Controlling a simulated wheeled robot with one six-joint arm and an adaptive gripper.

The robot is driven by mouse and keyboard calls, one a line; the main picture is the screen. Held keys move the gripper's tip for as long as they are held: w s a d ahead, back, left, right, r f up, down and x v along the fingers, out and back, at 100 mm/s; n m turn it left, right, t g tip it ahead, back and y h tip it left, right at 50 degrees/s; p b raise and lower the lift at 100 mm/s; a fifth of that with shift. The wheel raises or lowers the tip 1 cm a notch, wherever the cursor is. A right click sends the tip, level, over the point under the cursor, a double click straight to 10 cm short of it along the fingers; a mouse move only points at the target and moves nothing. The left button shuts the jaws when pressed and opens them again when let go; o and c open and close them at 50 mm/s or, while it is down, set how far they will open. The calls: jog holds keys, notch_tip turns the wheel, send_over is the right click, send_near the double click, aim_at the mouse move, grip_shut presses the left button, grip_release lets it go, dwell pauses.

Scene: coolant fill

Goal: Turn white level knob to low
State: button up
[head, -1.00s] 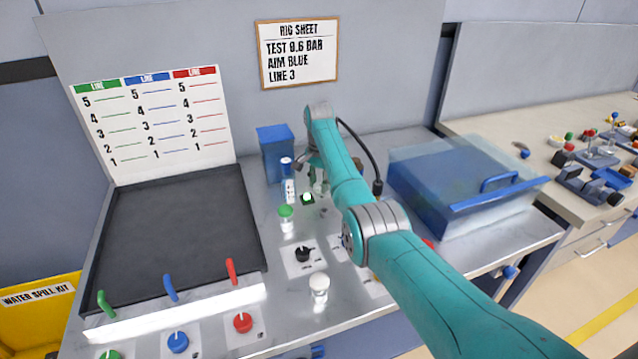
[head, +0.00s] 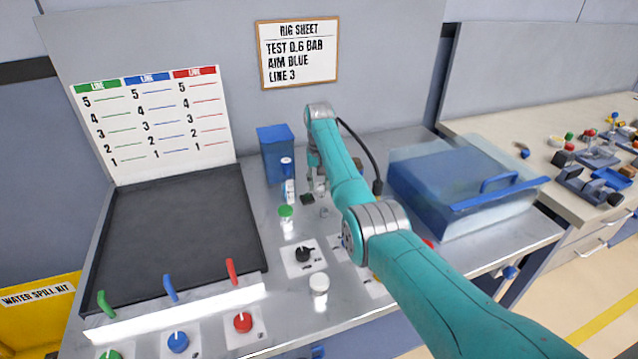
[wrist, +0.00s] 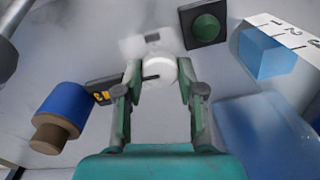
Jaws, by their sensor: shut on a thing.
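In the head view my gripper (head: 318,183) is low over the bench behind the green-capped bottle, and my arm hides most of the knob. A square green lamp (wrist: 206,28) beside the knob looks dark. The low mark cannot be read.
A blue-and-white bottle (head: 287,180) and a green-capped bottle (head: 286,218) stand left of my gripper. A blue box (head: 275,153) is behind. A black knob (head: 304,254) and a white-capped jar (head: 319,284) are in front. A clear-lidded blue bin (head: 462,190) is right.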

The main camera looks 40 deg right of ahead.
aim_at(319, 185)
jog(key=shift+n, duration=0.6)
jog(key=o, duration=1.1)
jog(key=shift+o, duration=0.2)
notch_tip(319, 185, up, 12)
